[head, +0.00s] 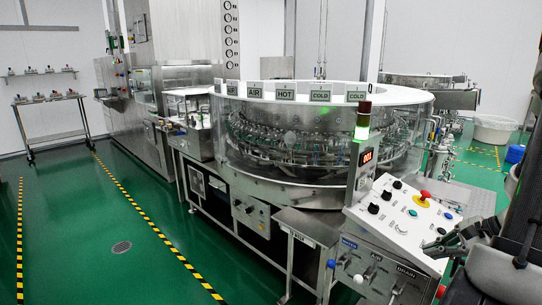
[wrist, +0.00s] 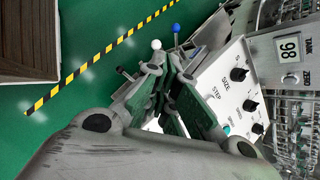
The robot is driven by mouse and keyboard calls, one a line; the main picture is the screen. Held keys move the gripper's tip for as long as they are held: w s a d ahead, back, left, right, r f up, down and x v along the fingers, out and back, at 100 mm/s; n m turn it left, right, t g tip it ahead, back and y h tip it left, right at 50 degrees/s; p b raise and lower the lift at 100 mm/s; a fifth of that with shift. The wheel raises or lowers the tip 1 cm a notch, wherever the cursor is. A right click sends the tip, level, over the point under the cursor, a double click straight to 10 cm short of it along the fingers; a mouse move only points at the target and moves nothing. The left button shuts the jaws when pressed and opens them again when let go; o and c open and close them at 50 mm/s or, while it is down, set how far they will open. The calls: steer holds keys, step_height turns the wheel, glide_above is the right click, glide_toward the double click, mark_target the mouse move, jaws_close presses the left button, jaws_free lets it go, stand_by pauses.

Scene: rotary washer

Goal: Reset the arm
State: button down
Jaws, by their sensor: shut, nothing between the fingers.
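My gripper (head: 436,243) is at the right of the head view, close to the lower right edge of the sloped control panel (head: 385,215). In the wrist view my gripper (wrist: 166,68) is shut and holds nothing. The panel (wrist: 212,95) lies behind and to the right of its fingers there, with black knobs marked SIZE and STEP. I cannot tell whether the fingers touch the panel. The arm link behind the gripper is dark and partly cut off at the right edge of the head view.
The round washer (head: 300,185) fills the middle. A red button (head: 424,196) stands on the panel. Levers with a blue knob (head: 330,264), a white knob (head: 358,279) and a red knob (head: 440,291) stick out below. The green floor (head: 90,250) at left is clear.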

steer(key=s+a+r+n+g+h, duration=0.1)
steer(key=s+a+r+n+h, duration=0.2)
steer(key=r+n, duration=0.7)
steer(key=s+a+r+n+h, duration=0.3)
steer(key=s+a+r+n, duration=0.4)
steer(key=r, duration=0.5)
steer(key=a+n, duration=0.2)
steer(key=n, duration=0.1)
steer(key=shift+r+g, duration=0.15)
steer(key=shift+g, duration=0.25)
